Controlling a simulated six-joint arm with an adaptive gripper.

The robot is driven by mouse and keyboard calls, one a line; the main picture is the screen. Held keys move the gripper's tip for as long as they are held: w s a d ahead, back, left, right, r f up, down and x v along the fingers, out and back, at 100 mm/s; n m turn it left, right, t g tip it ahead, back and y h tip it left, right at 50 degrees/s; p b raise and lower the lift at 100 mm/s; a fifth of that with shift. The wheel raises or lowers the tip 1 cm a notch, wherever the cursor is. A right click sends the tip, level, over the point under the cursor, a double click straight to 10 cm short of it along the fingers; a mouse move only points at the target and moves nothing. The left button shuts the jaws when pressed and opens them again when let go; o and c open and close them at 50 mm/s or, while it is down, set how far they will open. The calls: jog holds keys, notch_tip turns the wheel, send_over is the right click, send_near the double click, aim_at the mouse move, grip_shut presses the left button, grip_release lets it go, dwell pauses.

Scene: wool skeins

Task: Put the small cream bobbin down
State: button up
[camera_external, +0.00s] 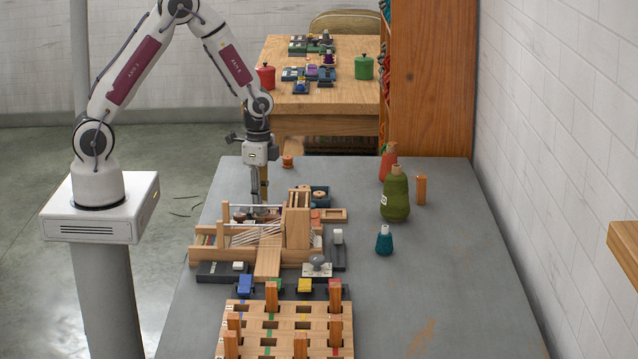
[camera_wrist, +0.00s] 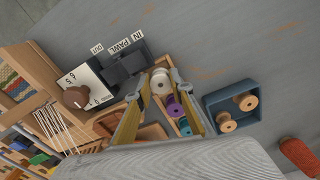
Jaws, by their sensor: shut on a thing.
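My gripper (camera_external: 260,207) reaches down behind the wooden loom in the external view. In the wrist view its two yellowish fingers (camera_wrist: 160,78) close around the small cream bobbin (camera_wrist: 160,84), which sits between the fingertips. A purple bobbin (camera_wrist: 174,107) and a teal-and-white bobbin (camera_wrist: 185,128) lie in line with it, seen between the fingers over a narrow wooden holder. I cannot tell whether the cream bobbin touches the holder. In the external view the bobbin is too small or hidden to make out.
A blue tray (camera_wrist: 208,103) with two wooden-ended bobbins stands to the right in the wrist view. The wooden loom (camera_external: 230,257) and a dark lever block (camera_wrist: 126,66) are close by.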

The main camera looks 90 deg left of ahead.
jog(key=shift+f, duration=0.25)
jog(key=o, duration=0.8)
jog(key=shift+r, duration=0.15)
jog(key=shift+s+d+r, duration=0.1)
jog(key=shift+r, duration=1.75)
jog(key=shift+d+r, duration=0.1)
jog(key=shift+r, duration=1.85)
